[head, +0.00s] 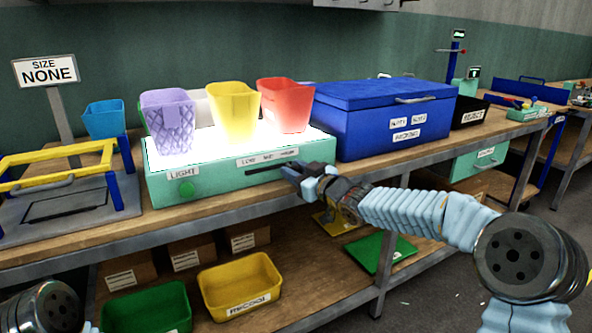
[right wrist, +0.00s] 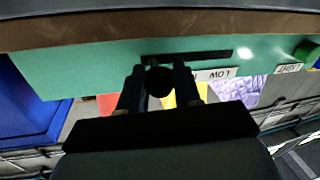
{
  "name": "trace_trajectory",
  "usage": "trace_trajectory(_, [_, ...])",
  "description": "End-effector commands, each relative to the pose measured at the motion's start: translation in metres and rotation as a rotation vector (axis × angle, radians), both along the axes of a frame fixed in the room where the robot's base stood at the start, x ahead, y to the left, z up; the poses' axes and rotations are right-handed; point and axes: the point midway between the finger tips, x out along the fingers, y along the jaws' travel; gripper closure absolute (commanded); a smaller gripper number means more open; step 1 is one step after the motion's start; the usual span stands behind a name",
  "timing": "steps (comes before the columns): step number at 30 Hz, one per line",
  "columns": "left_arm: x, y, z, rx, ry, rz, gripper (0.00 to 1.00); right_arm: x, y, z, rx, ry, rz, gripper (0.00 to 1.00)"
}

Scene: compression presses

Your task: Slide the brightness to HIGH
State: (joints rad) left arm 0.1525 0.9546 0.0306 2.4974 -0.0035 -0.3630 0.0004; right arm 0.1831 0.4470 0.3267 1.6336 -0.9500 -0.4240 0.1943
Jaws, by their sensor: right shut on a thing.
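The teal light box (head: 225,180) sits on the bench with a glowing white top. Its front has a dark slider slot (head: 265,167) below a LOW–HIGH label strip (head: 268,157). My right gripper (head: 297,173) is at the slot's right end, the HIGH side. In the right wrist view, the upside-down box front shows the slot (right wrist: 205,55) and the LOW label (right wrist: 222,73). There, my right gripper (right wrist: 158,78) is shut on the dark round slider knob (right wrist: 158,81), near the slot end away from LOW. My left gripper is out of view.
Purple (head: 168,122), yellow (head: 233,104) and red (head: 286,105) cups stand on the lit top. A green knob (head: 187,188) is by the LIGHT label. A blue chest (head: 375,115) stands close on the right. Yellow (head: 240,285) and green (head: 147,308) bins sit below.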

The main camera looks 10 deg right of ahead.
Motion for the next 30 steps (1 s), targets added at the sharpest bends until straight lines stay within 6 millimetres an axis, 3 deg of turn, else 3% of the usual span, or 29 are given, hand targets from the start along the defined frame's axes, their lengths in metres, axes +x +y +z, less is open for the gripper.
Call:
trace_trajectory(8, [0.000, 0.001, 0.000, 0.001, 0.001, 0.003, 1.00, 0.001, -0.005, 0.000, -0.002, -0.001, -0.010, 1.00])
trace_trajectory(9, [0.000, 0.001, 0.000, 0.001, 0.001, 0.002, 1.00, 0.002, -0.005, 0.000, -0.002, -0.001, -0.010, 0.64])
trace_trajectory(13, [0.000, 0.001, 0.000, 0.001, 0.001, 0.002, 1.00, 0.001, -0.005, 0.000, -0.001, 0.001, -0.009, 0.44])
trace_trajectory(23, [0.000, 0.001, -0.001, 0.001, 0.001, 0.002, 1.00, -0.001, -0.005, -0.001, -0.001, 0.000, -0.006, 0.44])
trace_trajectory(30, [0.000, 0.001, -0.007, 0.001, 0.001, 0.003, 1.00, -0.036, -0.025, -0.001, -0.003, 0.000, -0.009, 0.44])
